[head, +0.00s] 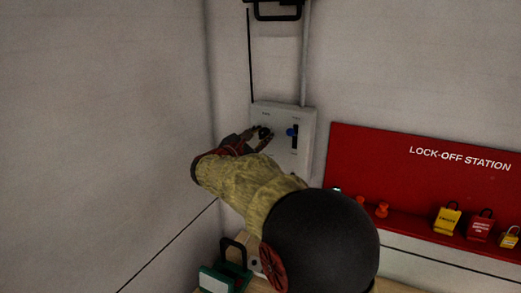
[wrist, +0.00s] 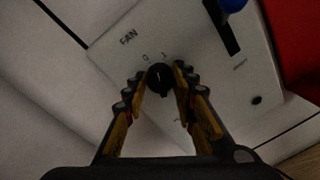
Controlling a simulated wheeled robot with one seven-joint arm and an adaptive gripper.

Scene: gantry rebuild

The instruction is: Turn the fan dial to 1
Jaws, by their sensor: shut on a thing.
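The fan dial (wrist: 160,75) is a round black knob on a pale control panel (head: 307,121), under the word FAN with the marks 0 and 1 above it. My gripper (wrist: 160,80) has one finger on each side of the dial and is shut on it. A small pale line shows on the dial's face, but I cannot tell which mark it points to. In the head view my gripper reaches the panel's left half, and the fingers partly cover the dial (head: 265,132).
A blue-knobbed lever (head: 291,132) in a dark slot sits just right of the dial. A red lock-off station (head: 360,150) with several padlocks hangs farther right. A green object (head: 222,280) with a black handle is below. The left wall is bare.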

